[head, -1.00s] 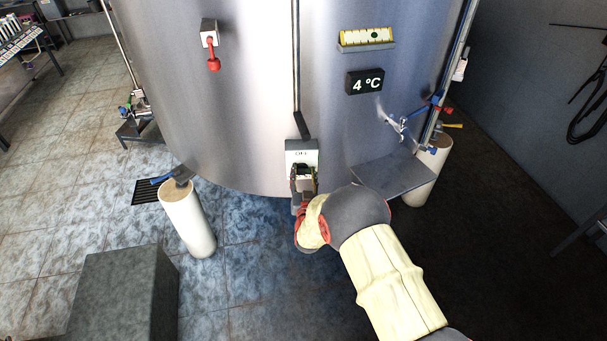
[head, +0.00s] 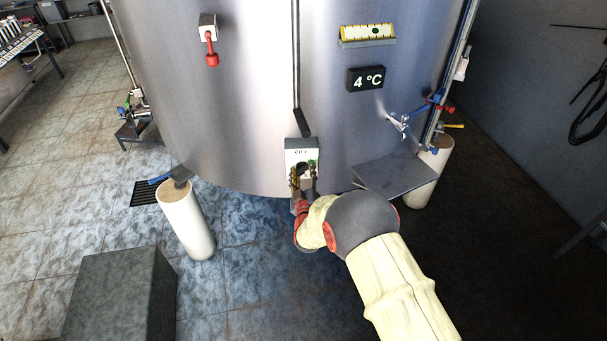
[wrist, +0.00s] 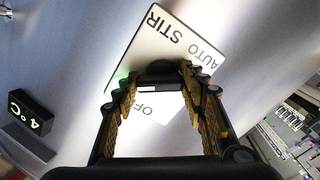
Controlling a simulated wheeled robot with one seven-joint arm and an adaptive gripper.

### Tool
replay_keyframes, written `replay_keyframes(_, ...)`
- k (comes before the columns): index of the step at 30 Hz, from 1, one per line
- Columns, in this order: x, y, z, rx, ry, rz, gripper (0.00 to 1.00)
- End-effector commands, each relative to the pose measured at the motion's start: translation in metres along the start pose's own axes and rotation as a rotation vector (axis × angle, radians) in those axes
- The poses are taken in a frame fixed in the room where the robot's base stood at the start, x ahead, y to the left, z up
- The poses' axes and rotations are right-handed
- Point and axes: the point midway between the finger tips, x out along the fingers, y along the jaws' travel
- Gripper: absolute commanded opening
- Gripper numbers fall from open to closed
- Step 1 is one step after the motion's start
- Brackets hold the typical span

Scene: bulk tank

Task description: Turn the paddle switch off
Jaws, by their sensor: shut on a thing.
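The switch has a white plate (head: 301,146) low on the front of the steel tank, with dark lettering at its top edge. In the wrist view the plate (wrist: 172,40) reads "AUTO" and "STIR", and a white part between my fingers reads "OFF", partly covered. The dark paddle (wrist: 160,69) lies between my fingertips. My gripper (head: 304,176) is shut on it, with one finger on each side, as the wrist view also shows (wrist: 158,82). A green glow shows beside the left finger. The paddle's exact tilt is hard to tell.
The steel tank (head: 240,90) fills the back. A "4 °C" display (head: 366,79) and a red-handled switch (head: 211,50) are on it. A white leg (head: 187,220) and a grey block (head: 120,295) stand left. A grey plate (head: 395,173) juts out right of my gripper.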

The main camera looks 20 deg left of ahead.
Motion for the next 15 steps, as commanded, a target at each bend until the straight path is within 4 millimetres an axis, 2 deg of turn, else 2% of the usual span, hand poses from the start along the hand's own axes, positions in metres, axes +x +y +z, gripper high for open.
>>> replay_keyframes(15,0.0001,-0.0013,-0.0026,-0.487,0.002,0.0,0.17)
